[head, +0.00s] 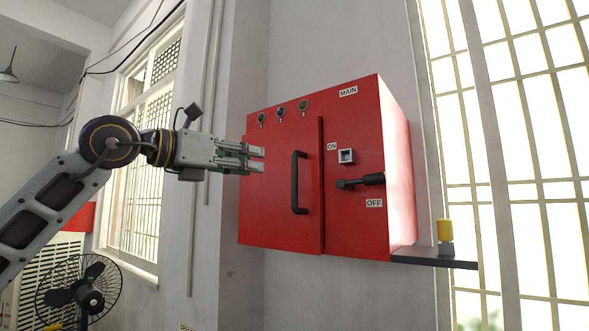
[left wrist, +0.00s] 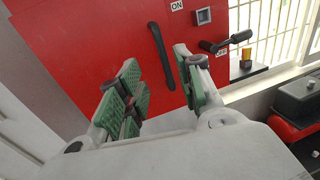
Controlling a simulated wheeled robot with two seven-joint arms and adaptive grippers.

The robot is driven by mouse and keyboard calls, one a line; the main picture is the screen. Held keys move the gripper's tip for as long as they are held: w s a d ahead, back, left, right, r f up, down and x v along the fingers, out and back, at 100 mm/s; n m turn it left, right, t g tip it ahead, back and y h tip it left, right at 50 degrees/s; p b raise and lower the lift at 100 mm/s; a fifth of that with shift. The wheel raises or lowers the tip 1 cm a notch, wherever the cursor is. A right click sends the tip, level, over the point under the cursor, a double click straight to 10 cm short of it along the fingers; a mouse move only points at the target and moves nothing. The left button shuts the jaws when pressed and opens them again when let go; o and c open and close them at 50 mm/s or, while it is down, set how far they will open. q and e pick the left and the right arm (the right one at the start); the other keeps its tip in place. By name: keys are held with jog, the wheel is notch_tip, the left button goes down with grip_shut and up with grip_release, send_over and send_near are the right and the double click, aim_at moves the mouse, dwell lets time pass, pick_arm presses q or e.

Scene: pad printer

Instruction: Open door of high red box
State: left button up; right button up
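The high red box (head: 348,225) is mounted on the wall. Its door (head: 280,212) is the left part of the front and looks shut. A black vertical handle (head: 297,183) is on the door's right side. My left gripper (head: 258,160) is in front of the door's left part, left of the handle and apart from it. In the left wrist view its green-padded fingers (left wrist: 160,95) are spread with nothing between them, and the handle (left wrist: 161,55) shows beyond them. My right gripper is not in view.
A black lever (head: 360,182) between ON and OFF labels is right of the door. Round buttons (head: 281,111) line the top. A shelf (head: 435,258) with a yellow-topped item (head: 445,231) is at lower right. A fan (head: 80,295) stands at lower left.

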aim_at(293, 168)
pick_arm(q)
jog(key=p+x, duration=0.4)
jog(key=x, duration=0.7)
jog(key=shift+w+d+r, duration=0.1)
jog(key=shift+w+d, duration=0.05)
jog(key=shift+d, duration=0.05)
jog(key=shift+p+x, duration=0.35)
jog(key=shift+x, duration=0.7)
grip_shut()
